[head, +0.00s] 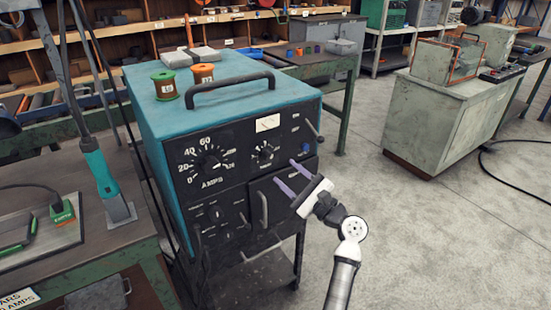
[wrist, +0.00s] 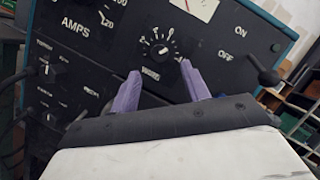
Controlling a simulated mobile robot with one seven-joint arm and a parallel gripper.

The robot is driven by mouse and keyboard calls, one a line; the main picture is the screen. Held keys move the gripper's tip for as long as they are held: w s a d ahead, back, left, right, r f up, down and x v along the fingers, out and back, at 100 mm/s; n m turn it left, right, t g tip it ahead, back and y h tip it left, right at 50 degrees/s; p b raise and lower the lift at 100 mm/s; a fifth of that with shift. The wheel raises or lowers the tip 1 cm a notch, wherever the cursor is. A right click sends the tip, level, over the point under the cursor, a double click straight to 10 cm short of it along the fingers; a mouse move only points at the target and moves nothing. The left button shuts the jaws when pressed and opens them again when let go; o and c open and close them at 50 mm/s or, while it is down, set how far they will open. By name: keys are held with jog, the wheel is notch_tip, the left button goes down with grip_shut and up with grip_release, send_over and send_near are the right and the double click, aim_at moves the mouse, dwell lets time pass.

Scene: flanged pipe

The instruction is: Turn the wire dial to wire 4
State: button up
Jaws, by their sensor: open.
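The wire dial (head: 264,153) is a small black knob ringed by white marks on the machine's dark front panel, right of the large AMPS dial (head: 207,163). It also shows in the wrist view as a round black knob (wrist: 161,50) with white numbers around it. I cannot read its setting. My gripper (head: 285,171) is open and empty, in front of the panel, to the lower right of the dial in the head view. In the wrist view its two purple fingers (wrist: 160,68) stand apart just below the knob, not around it.
A lever (head: 312,128) juts from the panel's right side. A door handle (head: 264,208) stands out below the dial. Two wire spools (head: 164,85) (head: 203,76) and a carry handle (head: 230,88) are on top. Open floor (head: 400,220) lies to the right.

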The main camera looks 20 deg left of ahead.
aim_at(272, 160)
jog(key=shift+p+x, duration=0.6)
jog(key=shift+x, duration=2.2)
jog(key=c, duration=1)
